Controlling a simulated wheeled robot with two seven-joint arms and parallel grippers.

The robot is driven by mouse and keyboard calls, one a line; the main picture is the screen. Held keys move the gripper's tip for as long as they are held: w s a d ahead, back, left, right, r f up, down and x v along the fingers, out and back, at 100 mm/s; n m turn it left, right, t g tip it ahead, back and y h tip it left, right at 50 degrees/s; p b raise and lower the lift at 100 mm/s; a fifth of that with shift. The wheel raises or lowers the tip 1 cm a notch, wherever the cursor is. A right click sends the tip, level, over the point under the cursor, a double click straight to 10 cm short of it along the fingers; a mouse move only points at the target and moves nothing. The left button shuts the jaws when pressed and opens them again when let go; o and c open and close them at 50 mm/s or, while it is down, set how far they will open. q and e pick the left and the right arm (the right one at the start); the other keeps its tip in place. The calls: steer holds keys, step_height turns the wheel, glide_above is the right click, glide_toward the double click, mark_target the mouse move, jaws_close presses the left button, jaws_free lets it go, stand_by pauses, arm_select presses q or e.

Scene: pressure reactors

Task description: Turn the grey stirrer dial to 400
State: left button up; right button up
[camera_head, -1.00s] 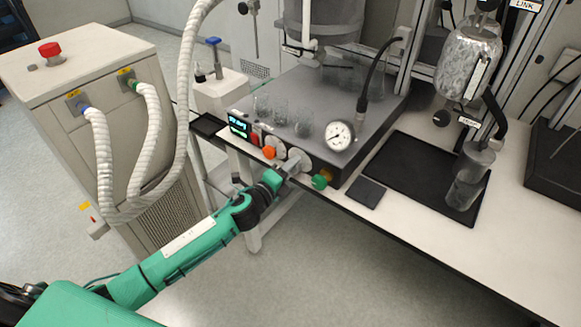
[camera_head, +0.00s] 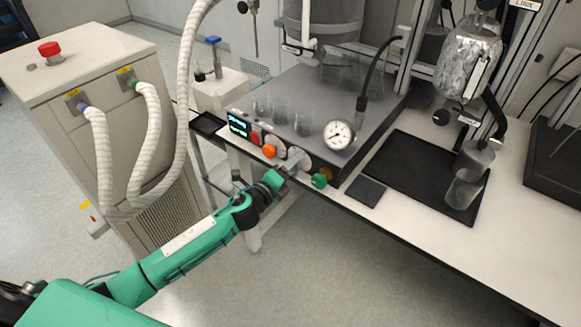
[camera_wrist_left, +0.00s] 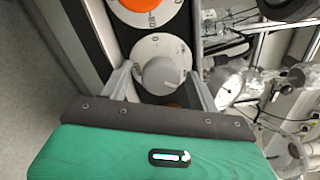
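The grey stirrer dial (camera_wrist_left: 163,75) sits on a round pale scale plate (camera_wrist_left: 150,50) in the left wrist view. In the head view the dial's pale plate (camera_head: 302,154) shows on the front of the grey stirrer unit, partly hidden by my gripper. My left gripper (camera_head: 293,165) is in front of it. In the left wrist view its two fingers (camera_wrist_left: 160,78) are open, one on each side of the dial, with gaps visible between them and the knob. The dial's setting is not readable. My right gripper is not in view.
An orange dial (camera_head: 268,151) is just left of the grey one, and a green knob (camera_head: 319,181) is to its right. A small lit display (camera_head: 238,126) is farther left, its digits too small to read. A pressure gauge (camera_head: 338,134) stands above. Floor below is clear.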

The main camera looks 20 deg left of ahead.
arm_select(q)
steer(key=b+v, duration=0.2)
steer(key=v, duration=1.1)
steer(key=shift+s+b, duration=0.35)
steer(key=shift+s, duration=0.05)
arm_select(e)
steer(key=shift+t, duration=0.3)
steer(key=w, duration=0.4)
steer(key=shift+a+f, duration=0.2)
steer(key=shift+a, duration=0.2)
arm_select(q)
steer(key=shift+a, duration=0.1)
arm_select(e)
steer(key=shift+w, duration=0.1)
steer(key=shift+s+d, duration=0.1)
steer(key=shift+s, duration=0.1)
